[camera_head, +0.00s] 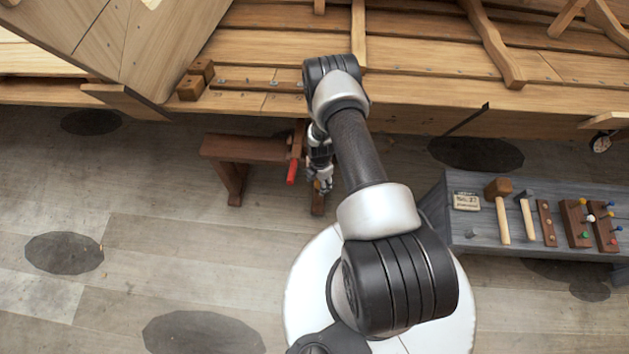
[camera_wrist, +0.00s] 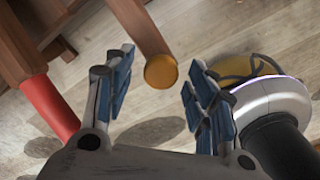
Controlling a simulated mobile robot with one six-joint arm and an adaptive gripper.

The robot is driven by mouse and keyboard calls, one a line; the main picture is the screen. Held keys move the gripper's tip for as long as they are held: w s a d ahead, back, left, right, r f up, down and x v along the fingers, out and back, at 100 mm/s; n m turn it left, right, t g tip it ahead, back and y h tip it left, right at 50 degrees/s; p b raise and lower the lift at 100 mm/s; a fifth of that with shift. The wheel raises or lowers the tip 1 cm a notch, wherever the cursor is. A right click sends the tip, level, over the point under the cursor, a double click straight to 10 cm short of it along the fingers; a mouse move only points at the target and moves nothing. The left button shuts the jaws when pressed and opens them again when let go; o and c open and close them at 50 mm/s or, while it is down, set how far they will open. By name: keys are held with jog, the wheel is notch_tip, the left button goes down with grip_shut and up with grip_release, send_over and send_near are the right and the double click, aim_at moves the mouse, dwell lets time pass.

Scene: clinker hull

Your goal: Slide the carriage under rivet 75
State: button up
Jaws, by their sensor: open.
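A low reddish-brown wooden stand (camera_head: 243,150) is beside the hull, left of my arm. An upright wooden block and a red handle (camera_head: 292,172) are at its right end. I cannot tell which part is the carriage. My gripper (camera_head: 322,187) is just right of the red handle, partly hidden by my arm. In the wrist view my gripper (camera_wrist: 160,85) is open and empty. A brown bar with a round yellow end (camera_wrist: 161,71) shows between and beyond its fingers, and the red handle (camera_wrist: 50,107) is left of them. Small rivets dot the hull planks (camera_head: 262,84); no number is readable.
A grey bench (camera_head: 471,237) at the right holds mallets (camera_head: 501,210), a small sign (camera_head: 466,202) and wooden racks with coloured pegs (camera_head: 577,222). The wooden hull (camera_head: 430,90) spans the back. The plank floor (camera_head: 150,240) at the left is clear.

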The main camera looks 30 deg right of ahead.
jog(key=shift+d, duration=0.1)
jog(key=shift+c, duration=0.3)
grip_shut()
dwell(0.4)
